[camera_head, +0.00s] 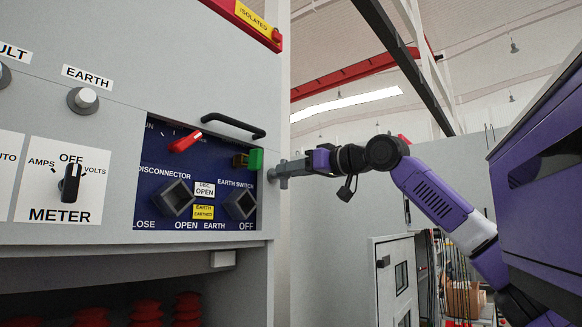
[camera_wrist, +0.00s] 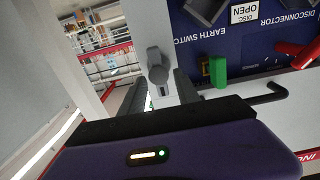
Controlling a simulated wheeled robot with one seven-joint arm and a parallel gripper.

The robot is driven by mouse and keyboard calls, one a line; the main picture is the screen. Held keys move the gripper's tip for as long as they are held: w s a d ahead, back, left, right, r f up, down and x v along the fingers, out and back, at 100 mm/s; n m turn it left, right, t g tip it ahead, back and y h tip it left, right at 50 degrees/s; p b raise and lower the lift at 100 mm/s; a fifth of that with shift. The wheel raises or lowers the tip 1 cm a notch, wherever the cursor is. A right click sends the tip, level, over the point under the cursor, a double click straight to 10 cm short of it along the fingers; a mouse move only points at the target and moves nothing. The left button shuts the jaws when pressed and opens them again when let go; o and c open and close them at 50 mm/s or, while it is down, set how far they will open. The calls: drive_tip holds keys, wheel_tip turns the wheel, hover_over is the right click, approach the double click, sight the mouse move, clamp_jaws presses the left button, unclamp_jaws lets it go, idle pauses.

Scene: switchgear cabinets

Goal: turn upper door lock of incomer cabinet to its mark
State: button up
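The door lock (camera_wrist: 157,66) is a grey round boss with a short lever, on the pale cabinet front near its edge, in the wrist view. In the head view it shows only in part, at the cabinet's right edge (camera_head: 271,174), beside my gripper (camera_head: 292,168). In the wrist view my gripper (camera_wrist: 160,92) has its two dark fingers apart, one on each side of the lock's lever end. I see no clear contact. The lock's mark cannot be made out.
A blue panel (camera_head: 155,160) with a red handle (camera_head: 185,142), a green block (camera_head: 256,160) and two square sockets lies left of my gripper. A black bar handle (camera_head: 232,125) sticks out above. An open grey door (camera_head: 396,280) stands lower right.

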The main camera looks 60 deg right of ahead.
drive_tip(key=shift+w+d, duration=0.1)
drive_tip(key=shift+w, duration=0.15)
clamp_jaws()
